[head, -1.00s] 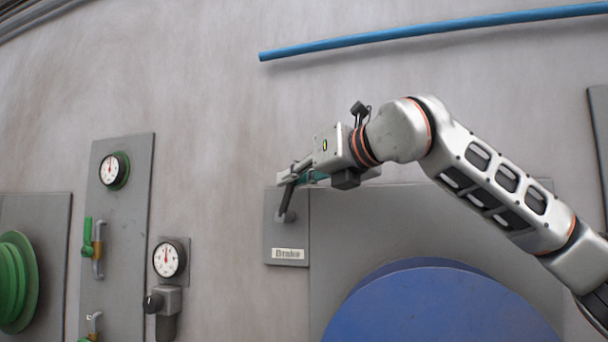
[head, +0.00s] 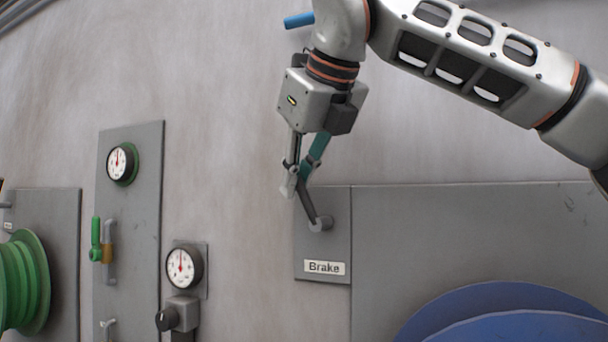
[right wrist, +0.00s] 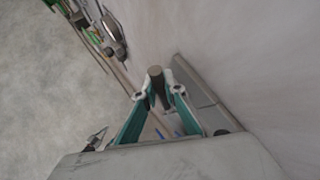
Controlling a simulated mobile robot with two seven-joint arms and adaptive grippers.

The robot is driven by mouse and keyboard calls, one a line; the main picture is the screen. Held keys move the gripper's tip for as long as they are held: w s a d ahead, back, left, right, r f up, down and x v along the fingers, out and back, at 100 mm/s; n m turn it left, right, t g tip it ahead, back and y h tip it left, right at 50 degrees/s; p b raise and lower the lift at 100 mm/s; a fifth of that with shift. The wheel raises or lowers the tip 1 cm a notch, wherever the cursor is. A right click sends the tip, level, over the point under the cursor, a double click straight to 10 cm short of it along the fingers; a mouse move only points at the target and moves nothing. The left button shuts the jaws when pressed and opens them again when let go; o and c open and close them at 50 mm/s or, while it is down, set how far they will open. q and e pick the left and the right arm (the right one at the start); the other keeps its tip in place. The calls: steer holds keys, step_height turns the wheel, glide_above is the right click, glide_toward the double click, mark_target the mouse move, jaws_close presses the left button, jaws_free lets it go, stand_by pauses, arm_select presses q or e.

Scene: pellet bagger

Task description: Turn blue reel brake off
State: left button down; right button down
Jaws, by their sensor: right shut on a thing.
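The blue reel (head: 500,315) shows at the lower right of the head view, cut off by the frame edge. Left of it is a grey plate (head: 335,250) labelled "Brake" with a dark lever (head: 308,205) on a round pivot. The lever leans up and to the left from its pivot. My right gripper (head: 296,183) comes from above and is shut on the lever's upper end. In the right wrist view the lever's end (right wrist: 156,78) sits between the two fingertips. My left gripper is not in view.
A panel with a gauge (head: 122,163) and a green-handled valve (head: 96,238) stands to the left. A second gauge (head: 184,267) with a black knob below it is nearer the brake plate. A green reel (head: 30,285) is at the far left. The wall between is bare.

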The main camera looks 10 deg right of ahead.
steer(key=shift+w+a+f+h, duration=0.15)
steer(key=shift+w+a+h, duration=0.1)
steer(key=shift+h, duration=0.15)
stand_by(0.3)
steer(key=c, duration=2.1)
jaws_free()
steer(key=v, duration=1.2)
steer(key=shift+w, duration=0.15)
